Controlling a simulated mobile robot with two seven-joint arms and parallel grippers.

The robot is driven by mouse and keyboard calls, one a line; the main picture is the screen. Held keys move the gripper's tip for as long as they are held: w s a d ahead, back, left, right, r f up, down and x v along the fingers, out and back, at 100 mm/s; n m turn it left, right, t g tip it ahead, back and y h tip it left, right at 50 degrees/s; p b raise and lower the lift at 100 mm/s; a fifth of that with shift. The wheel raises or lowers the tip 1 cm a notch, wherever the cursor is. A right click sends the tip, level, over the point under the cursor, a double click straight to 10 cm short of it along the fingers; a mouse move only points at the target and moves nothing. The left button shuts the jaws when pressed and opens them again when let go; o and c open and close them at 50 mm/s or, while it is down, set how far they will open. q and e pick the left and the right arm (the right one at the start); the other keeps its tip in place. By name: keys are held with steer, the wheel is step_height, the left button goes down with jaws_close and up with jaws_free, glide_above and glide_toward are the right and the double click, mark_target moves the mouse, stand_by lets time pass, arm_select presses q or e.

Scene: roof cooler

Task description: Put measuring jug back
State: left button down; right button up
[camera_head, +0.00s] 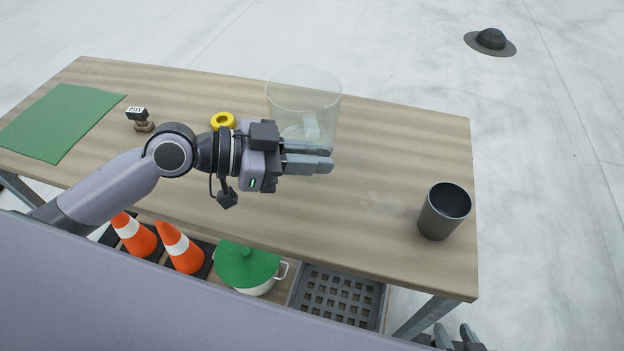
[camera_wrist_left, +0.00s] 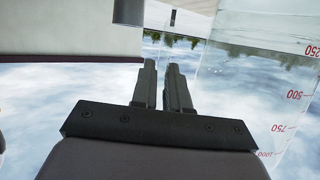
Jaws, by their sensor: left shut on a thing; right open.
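The clear measuring jug (camera_head: 305,92) is over the back middle of the wooden table (camera_head: 385,245) in the head view. My left gripper (camera_head: 325,157) is shut on it, with its fingers in front of the jug's near side. In the left wrist view the jug's wall with red marks (camera_wrist_left: 240,85) shows right of the left gripper's fingers (camera_wrist_left: 162,80). A clear part of it lies at the fingertips. The jug looks upright; its gap to the table is hard to tell. My right gripper (camera_head: 458,337) is open and empty at the bottom right, below the table's front edge.
A dark grey cup (camera_head: 440,215) stands at the table's right end. A yellow ring (camera_head: 223,120), a stamp (camera_head: 140,120) and a green mat (camera_head: 62,122) are on the left. Below are orange cones (camera_head: 181,247), a green-lidded pot (camera_head: 248,267) and a grey crate (camera_head: 338,297).

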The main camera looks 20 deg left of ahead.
mark_target(312, 178)
arm_select(q)
steer(key=shift+f+b, duration=0.35)
steer(key=shift+f, duration=2.25)
arm_select(e)
steer(key=shift+f, duration=0.3)
arm_select(q)
steer(key=shift+f, duration=0.2)
steer(key=c, duration=1.1)
jaws_free()
arm_select(e)
steer(key=shift+w+f, duration=0.1)
arm_select(q)
steer(key=shift+r, duration=0.25)
steer(key=shift+b+v, duration=1.75)
steer(key=shift+v, duration=4.2)
arm_select(e)
steer(key=shift+w+a+f, duration=0.1)
steer(key=shift+a+f, duration=0.1)
steer(key=shift+f, duration=0.3)
steer(key=shift+w+a+f, duration=0.1)
steer(key=shift+a+f, duration=0.1)
steer(key=shift+f, duration=0.25)
